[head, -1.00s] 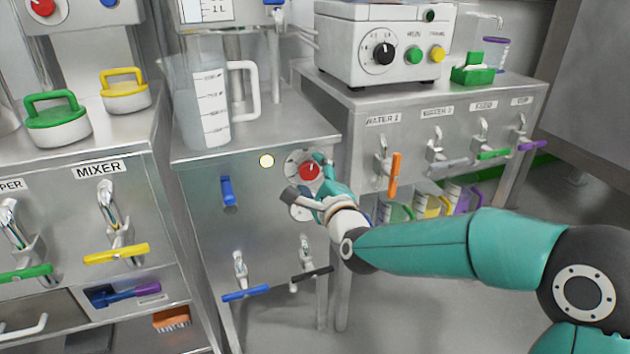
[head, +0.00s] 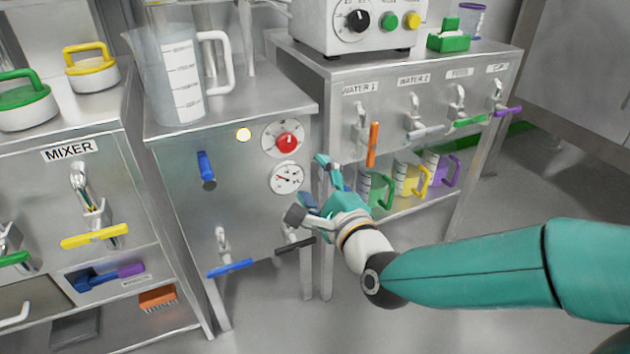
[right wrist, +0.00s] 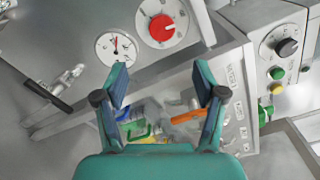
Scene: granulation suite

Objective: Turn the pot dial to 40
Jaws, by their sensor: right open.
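The pot dial is a red knob (head: 287,142) on a round pale scale plate, on the steel front panel of the middle cabinet. It also shows in the right wrist view (right wrist: 162,28), at the top. Its scale numbers are too small to read. A round white gauge (head: 286,178) with a needle sits just below it. My right gripper (head: 309,187) is open and empty, apart from the panel, below and to the right of the dial. In the right wrist view its two fingers (right wrist: 161,88) stand wide apart below the dial. My left gripper is out of view.
A blue lever (head: 206,167) and a lit round lamp (head: 244,135) are left of the dial. A black-handled tap (head: 295,245) is below. A clear measuring jug (head: 180,85) stands on top. The water cabinet with an orange-handled tap (head: 372,145) is at right.

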